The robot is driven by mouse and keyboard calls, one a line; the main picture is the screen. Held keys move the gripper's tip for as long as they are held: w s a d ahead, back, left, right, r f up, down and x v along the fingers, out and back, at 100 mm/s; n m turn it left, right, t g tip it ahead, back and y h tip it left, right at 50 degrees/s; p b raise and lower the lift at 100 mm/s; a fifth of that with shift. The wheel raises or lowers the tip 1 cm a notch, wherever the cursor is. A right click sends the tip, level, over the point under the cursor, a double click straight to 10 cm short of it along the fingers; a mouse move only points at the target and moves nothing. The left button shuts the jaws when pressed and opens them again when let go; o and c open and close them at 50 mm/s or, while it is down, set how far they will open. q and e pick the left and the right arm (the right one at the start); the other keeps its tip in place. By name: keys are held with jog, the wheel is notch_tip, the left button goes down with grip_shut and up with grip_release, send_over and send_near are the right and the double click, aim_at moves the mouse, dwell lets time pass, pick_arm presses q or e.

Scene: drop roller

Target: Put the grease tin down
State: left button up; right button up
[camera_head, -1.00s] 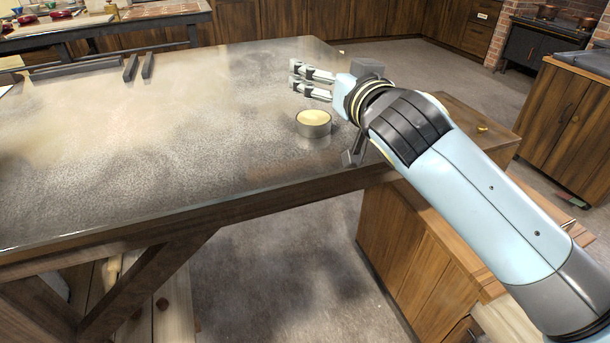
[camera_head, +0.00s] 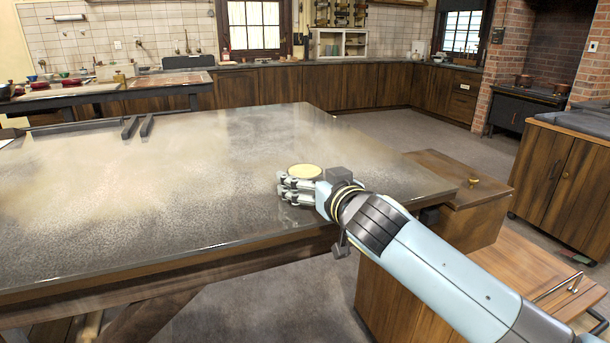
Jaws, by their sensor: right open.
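The grease tin (camera_head: 304,171) is a short round tin with a pale yellow top. It appears to stand upright on the grey, dusty worktable (camera_head: 235,130), near the right part of the top. My right gripper (camera_head: 284,188) is open, its fingers pointing left. The fingers lie across the near side of the tin in the picture and hide its lower wall. I cannot tell whether they touch it. My left gripper is out of view.
Two dark bars (camera_head: 138,127) lie at the table's far left. A wooden cabinet (camera_head: 455,172) with a small brass knob (camera_head: 473,182) stands at the table's right end. The table's left and middle are clear apart from pale dust.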

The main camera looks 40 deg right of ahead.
aim_at(308, 174)
jog(key=x, duration=0.3)
jog(key=shift+w, duration=0.1)
jog(key=c, duration=1.6)
